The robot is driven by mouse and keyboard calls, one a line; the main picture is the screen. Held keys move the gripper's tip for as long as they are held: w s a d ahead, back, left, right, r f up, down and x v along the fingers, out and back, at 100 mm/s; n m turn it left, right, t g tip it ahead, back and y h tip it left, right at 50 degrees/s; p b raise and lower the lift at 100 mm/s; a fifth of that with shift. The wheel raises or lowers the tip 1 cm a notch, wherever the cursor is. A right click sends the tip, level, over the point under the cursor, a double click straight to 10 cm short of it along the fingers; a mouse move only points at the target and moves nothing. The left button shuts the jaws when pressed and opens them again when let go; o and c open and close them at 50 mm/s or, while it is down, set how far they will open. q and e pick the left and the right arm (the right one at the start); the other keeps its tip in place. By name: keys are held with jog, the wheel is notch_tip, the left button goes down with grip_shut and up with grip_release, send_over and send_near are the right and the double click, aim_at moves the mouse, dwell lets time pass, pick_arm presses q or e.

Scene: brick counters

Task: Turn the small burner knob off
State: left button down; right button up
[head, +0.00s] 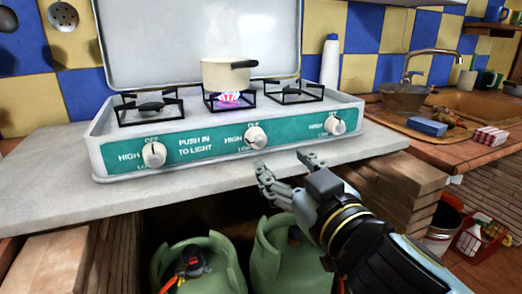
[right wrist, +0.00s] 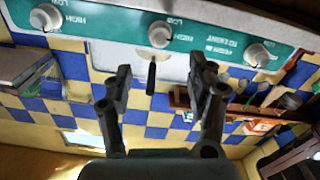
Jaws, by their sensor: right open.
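The white stove has a teal front panel (head: 200,146) with three white knobs. The left knob (head: 154,154), middle knob (head: 256,138) and right knob (head: 335,125) each have HIGH lettering beside them. A flame (head: 229,98) burns at the middle burner under a cream pot (head: 226,74). My right gripper (head: 285,164) is open and empty, below and in front of the panel, between the middle and right knobs in the head view. In the right wrist view, upside down, the middle knob (right wrist: 160,33) lies beyond the gap between my fingertips (right wrist: 160,70), apart from them. My left gripper is not in view.
Two green gas bottles (head: 280,255) stand under the grey counter (head: 50,185). A white bottle (head: 330,62) stands behind the stove. The sink counter (head: 470,145) at right holds a blue sponge (head: 427,126). The counter strip before the panel is clear.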

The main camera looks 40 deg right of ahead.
aim_at(261, 143)
jog(key=p+x, duration=0.2)
jog(key=x, duration=0.7)
jog(key=shift+w+r, duration=0.1)
jog(key=shift+w+d, duration=0.1)
jog(key=shift+w, duration=0.4)
jog(key=c, duration=1.1)
